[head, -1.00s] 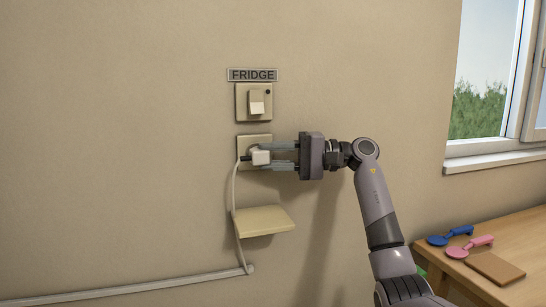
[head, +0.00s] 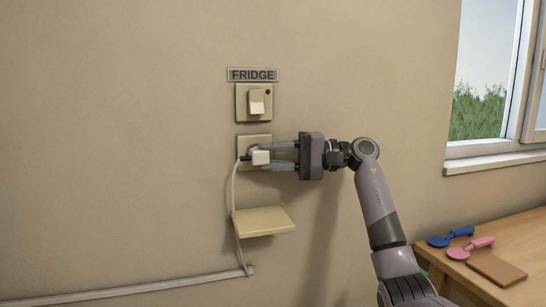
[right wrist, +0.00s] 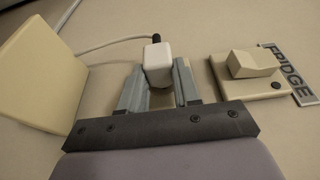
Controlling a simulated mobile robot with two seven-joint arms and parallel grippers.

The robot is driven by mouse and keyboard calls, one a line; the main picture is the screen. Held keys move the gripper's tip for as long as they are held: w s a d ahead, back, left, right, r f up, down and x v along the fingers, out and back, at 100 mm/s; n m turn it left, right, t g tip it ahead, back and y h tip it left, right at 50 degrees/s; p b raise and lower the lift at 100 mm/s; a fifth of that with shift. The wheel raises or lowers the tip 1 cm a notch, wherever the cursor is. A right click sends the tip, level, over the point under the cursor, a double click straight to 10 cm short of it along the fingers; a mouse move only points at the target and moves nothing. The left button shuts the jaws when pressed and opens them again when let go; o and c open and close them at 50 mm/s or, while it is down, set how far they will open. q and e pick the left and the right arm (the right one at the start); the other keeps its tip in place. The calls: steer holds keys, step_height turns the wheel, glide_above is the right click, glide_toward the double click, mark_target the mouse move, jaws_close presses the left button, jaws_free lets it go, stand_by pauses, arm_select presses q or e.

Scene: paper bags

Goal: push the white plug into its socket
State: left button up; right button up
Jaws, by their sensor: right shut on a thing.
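The white plug (head: 261,157) is at the socket plate (head: 246,140) on the wall, its cable hanging down on the left. My right gripper (head: 271,157) comes in from the right and is shut on the plug. The plug and fingers cover most of the socket, so I cannot tell how deep the plug sits. My left gripper is not in view.
A switch (head: 257,103) under a FRIDGE label (head: 252,75) is above the socket. A small shelf (head: 264,221) juts out below it.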

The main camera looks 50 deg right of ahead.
steer(key=shift+w+d, duration=0.25)
steer(key=shift+w, duration=0.2)
steer(key=o, duration=1.1)
steer(key=shift+o, duration=0.2)
steer(key=v, duration=0.7)
steer(key=shift+b, duration=0.4)
